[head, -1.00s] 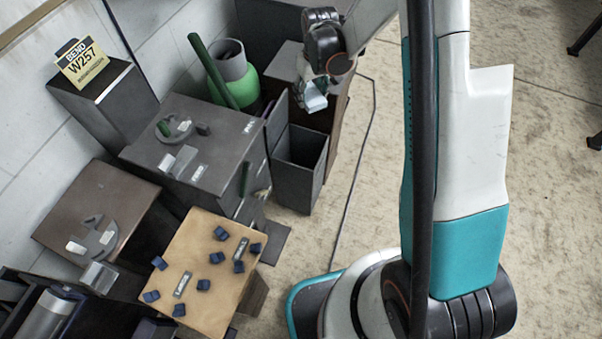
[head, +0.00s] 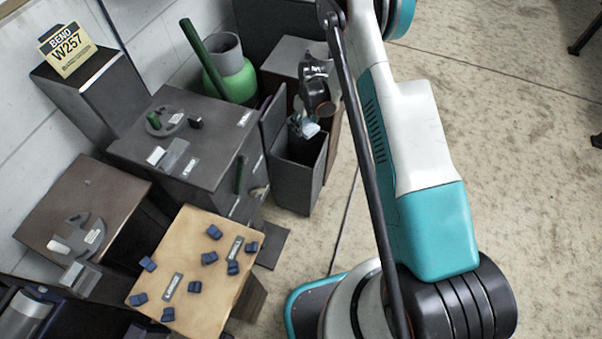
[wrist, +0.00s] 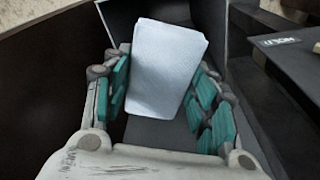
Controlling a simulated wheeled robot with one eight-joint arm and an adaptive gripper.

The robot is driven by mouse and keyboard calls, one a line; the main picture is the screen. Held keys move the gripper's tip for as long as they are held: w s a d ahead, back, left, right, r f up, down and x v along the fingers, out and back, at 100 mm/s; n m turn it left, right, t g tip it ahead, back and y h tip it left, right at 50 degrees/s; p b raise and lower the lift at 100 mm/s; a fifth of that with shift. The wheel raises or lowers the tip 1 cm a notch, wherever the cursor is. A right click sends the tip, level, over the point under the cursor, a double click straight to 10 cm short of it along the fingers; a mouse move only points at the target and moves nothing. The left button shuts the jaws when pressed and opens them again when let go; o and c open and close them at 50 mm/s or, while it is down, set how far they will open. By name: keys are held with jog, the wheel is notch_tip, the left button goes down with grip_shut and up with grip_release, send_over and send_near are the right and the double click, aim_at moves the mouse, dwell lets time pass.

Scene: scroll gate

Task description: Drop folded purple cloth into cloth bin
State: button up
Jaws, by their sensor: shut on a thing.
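My gripper (head: 304,127) hangs over the mouth of a dark grey, open-topped bin (head: 298,184) in the head view. It is shut on a folded cloth (head: 311,131), which looks pale blue-white rather than purple. In the wrist view the cloth (wrist: 166,62) is a flat, folded rectangle between the teal-padded fingers of my gripper (wrist: 163,70). The bin's grey inner surface (wrist: 155,131) shows below and around the cloth. How deep the cloth sits relative to the rim is hard to tell.
A dark cabinet (head: 190,140) stands left of the bin, with a green cylinder (head: 230,75) behind it. A brown cabinet (head: 290,62) is behind the bin. A wooden-topped table (head: 200,255) with several small blue pieces is in front left. Open floor (head: 490,130) lies to the right.

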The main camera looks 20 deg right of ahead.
jog(key=shift+f+b, duration=0.75)
jog(key=shift+f, duration=1.4)
jog(key=o, duration=1.1)
jog(key=shift+r, duration=0.1)
jog(key=r, duration=0.8)
jog(key=s+r, duration=0.1)
jog(key=r, duration=0.2)
jog(key=shift+s+d+r, duration=0.1)
jog(key=shift+d+r, duration=0.25)
jog(key=shift+r, duration=0.05)
